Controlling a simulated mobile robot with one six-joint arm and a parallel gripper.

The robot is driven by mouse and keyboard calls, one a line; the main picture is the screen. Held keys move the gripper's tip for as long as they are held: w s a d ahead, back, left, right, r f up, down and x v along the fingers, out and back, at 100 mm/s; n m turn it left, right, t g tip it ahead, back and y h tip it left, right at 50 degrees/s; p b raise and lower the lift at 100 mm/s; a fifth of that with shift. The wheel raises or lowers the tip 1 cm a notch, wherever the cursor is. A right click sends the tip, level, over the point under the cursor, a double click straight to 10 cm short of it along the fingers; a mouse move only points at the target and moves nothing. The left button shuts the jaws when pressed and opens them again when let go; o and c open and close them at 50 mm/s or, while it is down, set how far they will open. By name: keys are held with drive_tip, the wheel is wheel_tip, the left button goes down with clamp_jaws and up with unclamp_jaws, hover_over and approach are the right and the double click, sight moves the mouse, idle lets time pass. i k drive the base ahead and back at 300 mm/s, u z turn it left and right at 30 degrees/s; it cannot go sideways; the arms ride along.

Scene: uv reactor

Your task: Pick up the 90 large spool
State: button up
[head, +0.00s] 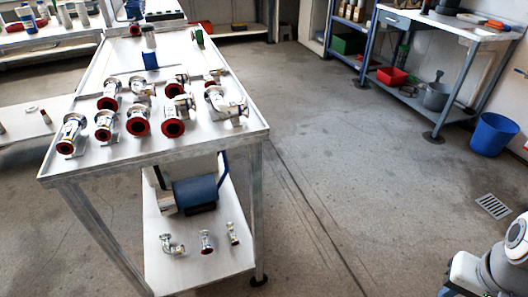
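Several shiny metal pipe spools with dark red end faces stand in rows on the white table (200,150). The one at the right edge (226,106) looks bent, with a branch towards the right, and may be the 90 large spool; I cannot tell for sure. Another bent metal piece (172,245), smaller, lies on the table's lower shelf. The front row holds spools at the left (71,134) and middle (138,122). Part of my arm shows at the bottom right, well apart from the table. My gripper is not in view.
A workbench (440,22) with a red bin (392,76) stands at the back right, beside a blue bucket (494,134). The floor (340,160) right of the table is clear.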

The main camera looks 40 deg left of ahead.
sight(207, 248)
drive_tip(key=k, duration=0.5)
drive_tip(key=u, duration=2.4)
drive_tip(key=i, duration=0.6)
drive_tip(key=u, duration=0.1)
drive_tip(key=k, duration=0.6)
drive_tip(key=z, duration=0.2)
drive_tip(key=i, duration=0.5)
drive_tip(key=u, duration=0.05)
